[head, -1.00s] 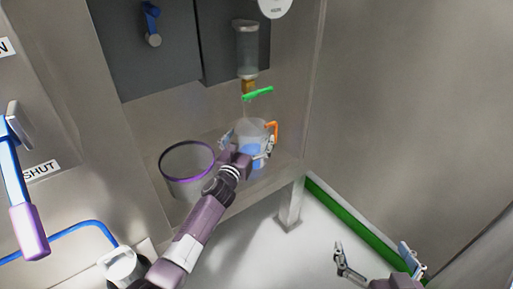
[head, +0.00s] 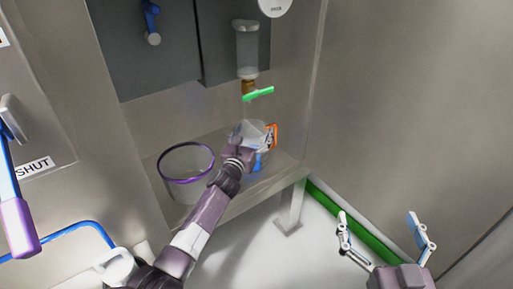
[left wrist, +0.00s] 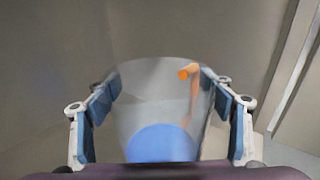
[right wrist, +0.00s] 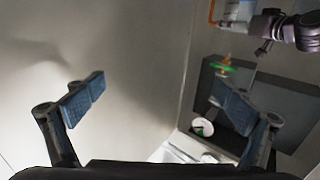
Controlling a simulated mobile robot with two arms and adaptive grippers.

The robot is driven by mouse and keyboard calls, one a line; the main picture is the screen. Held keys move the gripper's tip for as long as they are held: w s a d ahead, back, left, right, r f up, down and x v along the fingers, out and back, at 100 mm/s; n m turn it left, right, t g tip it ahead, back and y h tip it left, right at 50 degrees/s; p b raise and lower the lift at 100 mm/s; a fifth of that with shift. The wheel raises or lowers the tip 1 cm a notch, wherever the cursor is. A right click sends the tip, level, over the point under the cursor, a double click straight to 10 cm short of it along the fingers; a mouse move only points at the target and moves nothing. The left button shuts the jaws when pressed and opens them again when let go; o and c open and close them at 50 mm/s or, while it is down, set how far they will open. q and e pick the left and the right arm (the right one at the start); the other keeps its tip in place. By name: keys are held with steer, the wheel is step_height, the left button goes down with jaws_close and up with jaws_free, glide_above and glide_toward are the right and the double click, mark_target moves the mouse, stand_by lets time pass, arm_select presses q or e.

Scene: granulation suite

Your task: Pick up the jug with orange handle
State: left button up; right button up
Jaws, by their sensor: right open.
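The clear jug with the orange handle (head: 273,133) stands on the steel ledge below the green-handled valve, partly hidden by my left arm. In the left wrist view the jug (left wrist: 155,105) fills the middle, with blue showing low in it and its handle at the right. My left gripper (left wrist: 162,92) has its pads on both sides of the jug, drawn in against its walls, the right pad beside the handle. My right gripper (head: 382,222) is open and empty, low at the right; its spread pads show in the right wrist view (right wrist: 158,92).
A purple-rimmed container (head: 186,178) stands on the ledge left of the jug. The green valve handle (head: 258,94) hangs just above the jug, under a clear cylinder (head: 247,50). A steel wall rises at right. Floor is clear beyond the ledge's leg (head: 290,208).

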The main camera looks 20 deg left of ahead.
arm_select(q)
steer(key=c, duration=1.2)
steer(key=shift+r, duration=0.15)
steer(key=shift+c, duration=1.3)
